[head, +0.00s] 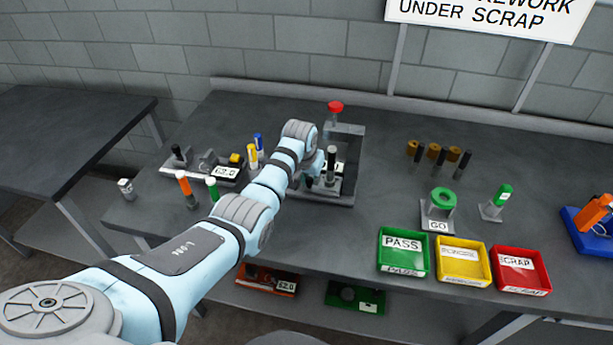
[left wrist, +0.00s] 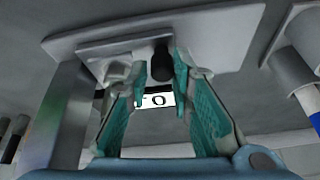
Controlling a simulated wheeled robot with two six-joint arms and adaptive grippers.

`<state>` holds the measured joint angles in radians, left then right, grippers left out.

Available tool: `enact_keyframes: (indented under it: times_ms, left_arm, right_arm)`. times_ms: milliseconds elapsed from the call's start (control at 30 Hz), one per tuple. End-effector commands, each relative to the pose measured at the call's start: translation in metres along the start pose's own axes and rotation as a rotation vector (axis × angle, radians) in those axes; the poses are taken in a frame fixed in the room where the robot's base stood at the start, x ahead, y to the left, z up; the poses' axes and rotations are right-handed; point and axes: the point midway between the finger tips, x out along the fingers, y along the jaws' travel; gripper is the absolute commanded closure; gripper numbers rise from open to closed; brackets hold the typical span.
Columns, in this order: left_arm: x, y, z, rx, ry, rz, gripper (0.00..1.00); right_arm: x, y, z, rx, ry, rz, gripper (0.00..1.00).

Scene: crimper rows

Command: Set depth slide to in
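The crimper press (head: 345,131) stands on the bench's back middle, with a red knob (head: 335,107) on top. A white label on it is partly hidden by my left gripper. In the left wrist view a short black knob (left wrist: 160,64) stands out from a grey plate (left wrist: 230,38), with a label reading "O" behind it; I take this for the depth slide's knob. My left gripper (left wrist: 161,70) is open, with its teal pads either side of the knob and a small gap showing. In the head view the gripper is mostly hidden behind its own wrist. My right gripper is not in view.
A tool rack (head: 215,172) with a "62.0" label stands left of the press. Orange (head: 186,190) and green (head: 212,188) handled pins stand near my forearm. Green (head: 404,252), yellow (head: 462,262) and red (head: 521,270) trays lie at the front right.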

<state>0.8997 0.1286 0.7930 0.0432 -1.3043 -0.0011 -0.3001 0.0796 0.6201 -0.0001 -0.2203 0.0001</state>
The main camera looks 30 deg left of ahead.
Motion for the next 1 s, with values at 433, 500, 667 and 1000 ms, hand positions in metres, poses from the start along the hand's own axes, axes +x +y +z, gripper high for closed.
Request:
enact_keyframes:
  times_ms: [433,500,667,1000]
  left_arm:
    - [-0.004,-0.002,0.0,-0.003,0.001,-0.001,0.63]
    - [-0.011,-0.002,-0.001,-0.003,0.003,-0.001,0.63]
    - [-0.048,0.0,-0.002,-0.001,0.007,-0.001,0.63]
    - [-0.118,0.002,-0.001,0.0,0.001,-0.001,0.63]
  right_arm:
    - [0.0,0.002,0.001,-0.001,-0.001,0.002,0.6]
    - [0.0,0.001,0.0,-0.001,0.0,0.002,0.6]
    - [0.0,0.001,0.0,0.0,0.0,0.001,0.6]
    - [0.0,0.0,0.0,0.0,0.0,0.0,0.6]
